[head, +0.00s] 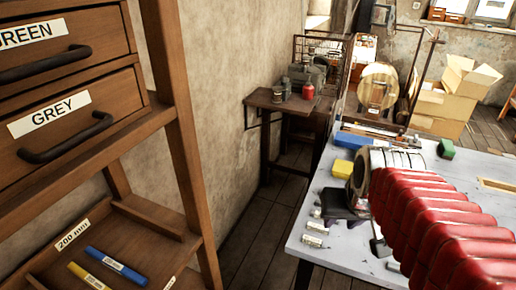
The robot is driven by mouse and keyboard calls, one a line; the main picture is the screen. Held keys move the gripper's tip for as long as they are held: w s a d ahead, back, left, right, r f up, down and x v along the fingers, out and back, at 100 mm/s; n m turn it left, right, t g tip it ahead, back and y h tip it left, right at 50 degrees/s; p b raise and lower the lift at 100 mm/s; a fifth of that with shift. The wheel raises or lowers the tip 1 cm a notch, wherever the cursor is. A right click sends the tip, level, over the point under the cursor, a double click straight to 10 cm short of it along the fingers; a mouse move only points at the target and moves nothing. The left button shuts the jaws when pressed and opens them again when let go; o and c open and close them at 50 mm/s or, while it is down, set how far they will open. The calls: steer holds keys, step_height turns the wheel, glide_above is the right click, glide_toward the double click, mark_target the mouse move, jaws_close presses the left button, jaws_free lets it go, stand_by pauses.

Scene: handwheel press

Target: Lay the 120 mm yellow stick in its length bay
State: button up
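A yellow stick (88,276) with a white label lies in the wooden tray at the lower left, cut by the bottom edge. Its printed length is too small to read. A blue stick (116,266) lies beside it. The bay (134,232) has a "200 mm" tag on its edge; a second tag to its right is not readable. No 120 mm tag can be made out. My red ribbed arm reaches over the grey table at the right. A dark part at its far end seems to be my gripper (338,205); its fingers and anything between them are unclear.
Drawers marked "GREEN" (58,60) and "GREY" (75,115) sit above the tray, with a wooden post (180,140) at their right. The table (318,258) carries a yellow block (343,169), a green block (446,149) and small cylinders (312,241). Floor (262,230) is clear between.

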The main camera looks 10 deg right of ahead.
steer(key=s+a+n+y, duration=0.1)
steer(key=s+a+n, duration=0.2)
steer(key=a, duration=0.7)
steer(key=shift+s+a+r+t, duration=0.15)
steer(key=shift+s+r+t, duration=0.2)
steer(key=shift+s, duration=0.6)
steer(key=shift+o, duration=0.5)
steer(key=shift+f, duration=0.1)
steer(key=shift+c, duration=0.6)
